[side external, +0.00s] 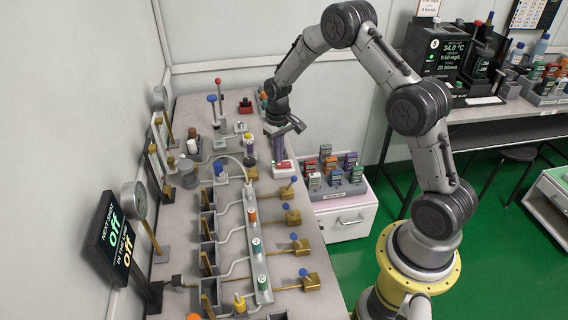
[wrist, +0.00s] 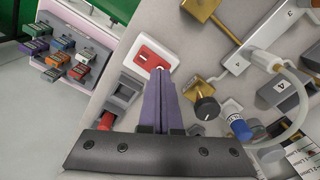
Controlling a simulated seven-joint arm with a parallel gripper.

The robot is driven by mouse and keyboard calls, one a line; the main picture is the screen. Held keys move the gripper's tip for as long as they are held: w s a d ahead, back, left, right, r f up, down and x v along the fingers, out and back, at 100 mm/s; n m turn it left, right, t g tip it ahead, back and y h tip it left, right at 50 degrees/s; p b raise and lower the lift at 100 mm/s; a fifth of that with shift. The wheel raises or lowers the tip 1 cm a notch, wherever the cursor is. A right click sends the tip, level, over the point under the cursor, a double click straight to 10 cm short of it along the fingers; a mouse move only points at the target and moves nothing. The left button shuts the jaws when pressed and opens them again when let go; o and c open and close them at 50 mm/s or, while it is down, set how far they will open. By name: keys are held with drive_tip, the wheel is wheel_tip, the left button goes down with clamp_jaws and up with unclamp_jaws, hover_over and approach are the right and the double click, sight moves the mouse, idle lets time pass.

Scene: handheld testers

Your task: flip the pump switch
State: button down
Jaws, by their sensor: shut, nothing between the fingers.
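In the side view the red and white box (side external: 284,167) sits near the bench's right edge. My gripper (wrist: 160,74) is shut and empty, its purple fingers pressed together. The fingertips are over the switch's lower right part and hide some of the rocker. In the side view my gripper (side external: 279,156) points down at the box. I cannot tell whether the tips touch it.
Brass valves (side external: 292,217) with blue knobs line the bench. A black knob (wrist: 207,108) is right of my fingers. A dark display (side external: 119,240) reads "Off" twice. Handheld testers (side external: 335,180) stand in a rack on a drawer unit to the right.

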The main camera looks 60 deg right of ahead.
sight(279, 164)
drive_tip(key=shift+f, duration=0.7)
idle(0.3)
drive_tip(key=shift+r, duration=3.55)
